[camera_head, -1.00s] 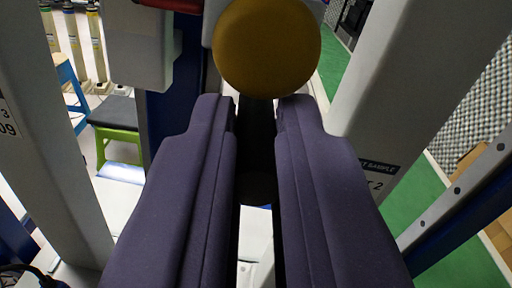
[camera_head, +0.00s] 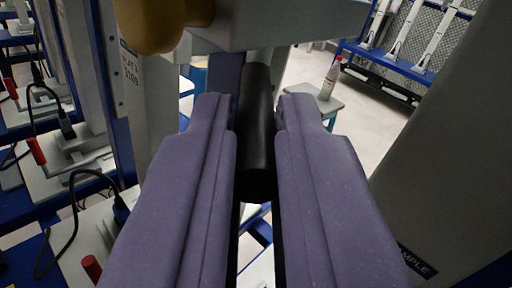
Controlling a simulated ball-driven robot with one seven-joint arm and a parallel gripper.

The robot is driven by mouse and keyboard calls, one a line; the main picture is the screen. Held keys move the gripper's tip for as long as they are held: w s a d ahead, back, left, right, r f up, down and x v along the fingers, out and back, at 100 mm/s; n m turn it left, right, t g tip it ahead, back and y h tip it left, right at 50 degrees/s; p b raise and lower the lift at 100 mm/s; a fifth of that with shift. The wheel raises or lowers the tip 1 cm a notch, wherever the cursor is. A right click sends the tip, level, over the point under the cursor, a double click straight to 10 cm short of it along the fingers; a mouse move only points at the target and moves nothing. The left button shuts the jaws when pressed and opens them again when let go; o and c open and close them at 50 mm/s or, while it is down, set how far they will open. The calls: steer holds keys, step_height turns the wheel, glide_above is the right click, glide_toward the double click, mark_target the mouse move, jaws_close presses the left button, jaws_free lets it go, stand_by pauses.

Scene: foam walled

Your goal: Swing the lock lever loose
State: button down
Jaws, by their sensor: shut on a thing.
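My gripper (camera_head: 256,112), with two purple fingers, fills the lower middle of the view. It is shut on a black cylindrical bar, the lock lever (camera_head: 257,150), which lies between the fingers and shows past their tips. A yellow rounded knob (camera_head: 158,22) is at the upper left, beyond the left finger. A grey block-like part (camera_head: 275,24) extends to the right from beside the knob. The far end of the lever's mounting is partly hidden behind this grey part.
A large grey post (camera_head: 450,160) stands close on the right, with a label low on it. On the left are blue-framed machines with black cables (camera_head: 65,190) and red handles. A small stool (camera_head: 312,100) with a bottle (camera_head: 331,78) stands farther back on open floor.

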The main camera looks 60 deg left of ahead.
steer(key=shift+w+n+g, duration=0.15)
steer(key=shift+n+g, duration=0.15)
steer(key=shift+g, duration=0.1)
steer(key=c, duration=1.1)
jaws_free()
steer(key=shift+d, duration=0.1)
steer(key=p+v, duration=0.2)
steer(key=v, duration=0.5)
steer(key=shift+d+f, duration=0.1)
steer(key=shift+d, duration=0.3)
